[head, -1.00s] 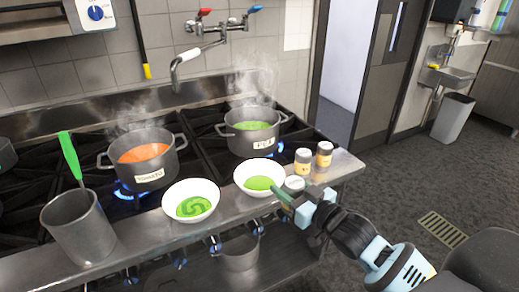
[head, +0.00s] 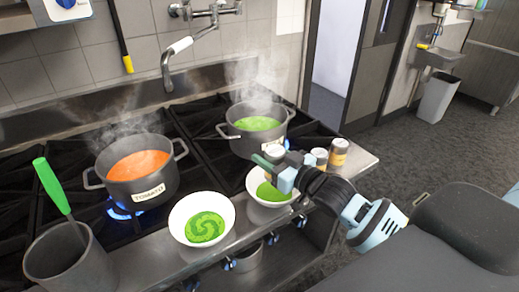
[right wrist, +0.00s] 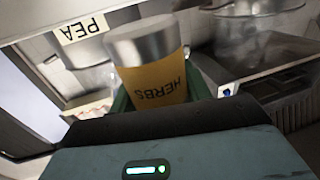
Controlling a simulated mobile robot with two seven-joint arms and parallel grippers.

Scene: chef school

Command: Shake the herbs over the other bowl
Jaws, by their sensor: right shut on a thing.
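My right gripper (head: 275,164) is shut on the herbs jar (head: 273,149), above the back edge of the right white bowl (head: 252,180). In the right wrist view the jar (right wrist: 152,80) has a silver end uppermost and a yellow label with upside-down "HERBS" lettering, between the green fingers. The right bowl holds green soup, partly hidden by my gripper. The left white bowl (head: 176,218) holds green soup with a lighter swirl and stands apart to the left. My left gripper is not in view.
A tomato pot (head: 148,191) and a pea pot (head: 234,143) steam on the stove behind the bowls. Two more jars (head: 338,153) stand at the right counter end. A metal container (head: 70,262) with a green-handled utensil stands at the front left.

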